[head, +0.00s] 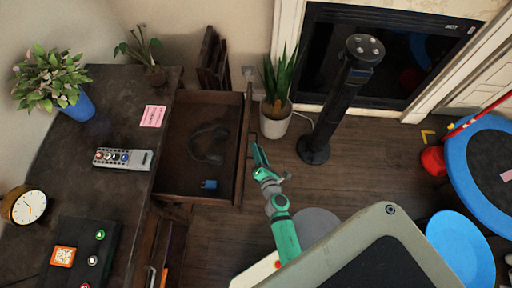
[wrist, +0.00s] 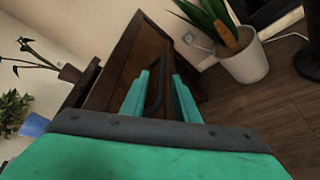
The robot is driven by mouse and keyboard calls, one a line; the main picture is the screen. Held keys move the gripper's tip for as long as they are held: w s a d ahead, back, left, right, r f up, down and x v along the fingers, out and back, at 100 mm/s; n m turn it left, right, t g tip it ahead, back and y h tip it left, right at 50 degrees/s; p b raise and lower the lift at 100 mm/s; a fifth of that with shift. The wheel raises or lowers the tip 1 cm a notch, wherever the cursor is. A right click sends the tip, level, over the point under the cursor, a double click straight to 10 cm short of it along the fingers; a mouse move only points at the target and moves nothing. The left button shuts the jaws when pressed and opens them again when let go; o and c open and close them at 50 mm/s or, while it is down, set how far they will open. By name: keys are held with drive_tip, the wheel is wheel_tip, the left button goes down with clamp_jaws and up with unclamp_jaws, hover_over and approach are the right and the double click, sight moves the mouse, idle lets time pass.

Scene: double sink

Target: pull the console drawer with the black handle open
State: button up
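The console drawer (head: 172,188) is dark brown wood and stands pulled out from the console (head: 75,165) in the head view. Its front also shows in the wrist view (wrist: 135,62). The black handle (wrist: 157,92) is a curved bar on that front, seen between my two fingers in the wrist view. My gripper (head: 260,150) is just right of the drawer front in the head view; its teal fingers (wrist: 162,85) are apart, with a gap beside the handle. I cannot tell whether a finger touches the handle.
Inside the drawer lie dark headphones (head: 210,145) and a small blue item (head: 209,184). A second compartment (head: 160,245) stands open below it in the picture. A potted plant (head: 275,120) and a black tower (head: 340,100) stand beyond my gripper. Bare floor (head: 380,165) lies to the right.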

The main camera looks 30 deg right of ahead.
drive_tip(key=v, duration=0.8)
drive_tip(key=shift+a+r, duration=0.1)
idle(0.3)
